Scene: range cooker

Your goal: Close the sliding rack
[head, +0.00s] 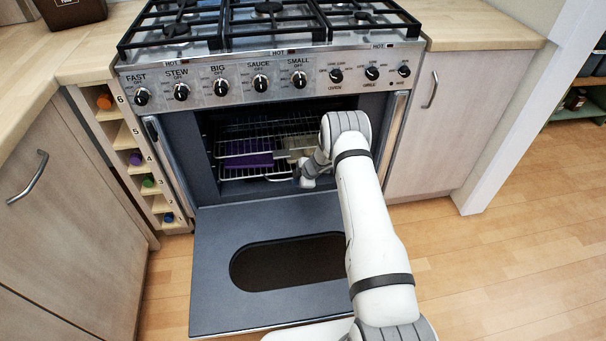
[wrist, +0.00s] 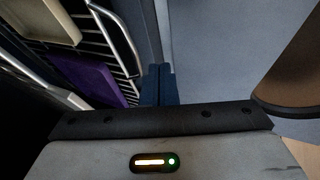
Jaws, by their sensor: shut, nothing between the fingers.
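The oven cavity is open, with wire racks inside. The sliding rack (head: 262,174) shows its front wire inside the oven mouth, behind the lowered door; how far it is pulled out is hard to tell. A purple flat item (head: 248,160) and a beige item (head: 298,145) are at the racks. My gripper (head: 298,176) is at the right side of the oven mouth, partly hidden by my arm. In the wrist view, my gripper (wrist: 158,84) is shut and empty, its blue fingers beside the rack's wire edge (wrist: 125,38); contact is unclear. The purple item (wrist: 90,78) lies left of the fingers.
The oven door (head: 215,270) is folded down flat, with a dark window. Knobs line the panel (head: 265,80) above the oven, under the hob grates (head: 265,22). A bottle rack (head: 140,165) stands left, a cupboard (head: 460,120) right. Wooden floor (head: 510,260) is clear at right.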

